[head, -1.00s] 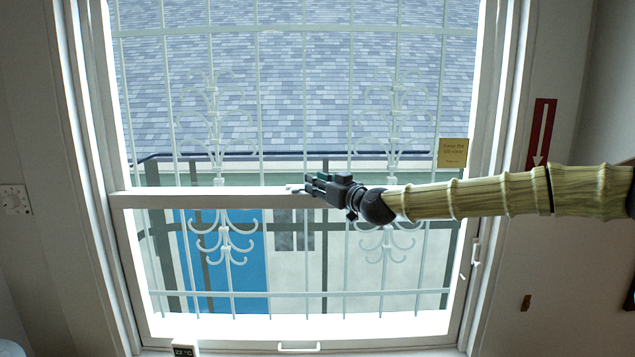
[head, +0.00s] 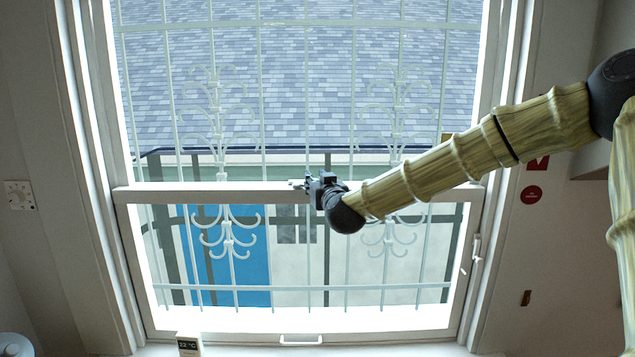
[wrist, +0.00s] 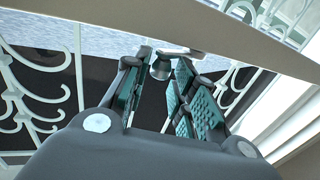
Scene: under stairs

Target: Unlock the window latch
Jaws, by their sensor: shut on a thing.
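The window latch (wrist: 184,52) is a small pale metal lever on a round base at the sash's meeting rail (head: 220,194). In the head view only a small pale bit of the latch (head: 295,183) shows left of my gripper (head: 308,187). In the wrist view my gripper (wrist: 163,74) has its teal-padded fingers on either side of the latch's base end, and it is shut on the latch. There is still a visible gap between the pads lower down. Finger contact and the lever's exact angle are partly hidden.
White decorative bars (head: 224,130) stand behind the glass. A lift handle (head: 300,340) is on the bottom rail and a small thermometer display (head: 188,345) stands at the sill.

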